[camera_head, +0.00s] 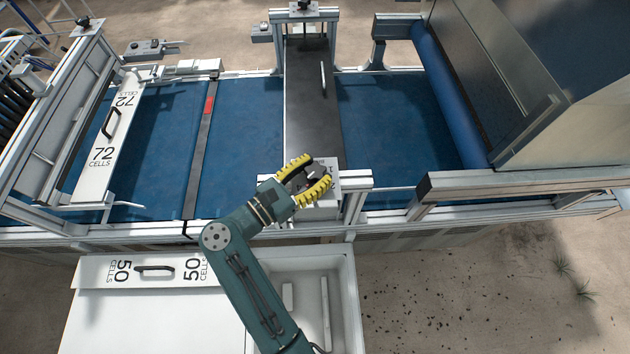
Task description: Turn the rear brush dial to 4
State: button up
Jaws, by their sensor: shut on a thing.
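My gripper (319,170), with yellow ribbed fingers, is at the near end of the dark middle bridge over the blue belt. Its fingers are around a small dark dial (316,172) on top of a light grey box (333,193) and are shut on it. The fingers hide much of the dial and the box's markings. I cannot read the dial's setting or tell from its label whether it is the rear brush dial.
The dark bridge plate (312,110) crosses the blue belt (245,125). A white "72 cells" plate (93,172) lies at left, a "50 cells" plate (207,269) on the near white table (140,325). A metal hopper (530,70) stands at right. A black knob (303,6) tops the far post.

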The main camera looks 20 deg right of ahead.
jog(key=shift+f+m+g+b, duration=0.2)
jog(key=shift+m+g+b, duration=0.2)
jog(key=shift+g+b, duration=0.3)
jog(key=shift+r+m+g+b, duration=0.2)
jog(key=shift+m+g+b, duration=0.1)
jog(key=shift+b, duration=0.1)
jog(key=o, duration=1.2)
jog(key=a, duration=0.4)
jog(key=s+a, duration=0.1)
jog(key=a, duration=0.6)
jog(key=shift+s+a, duration=0.35)
jog(key=shift+a, duration=0.05)
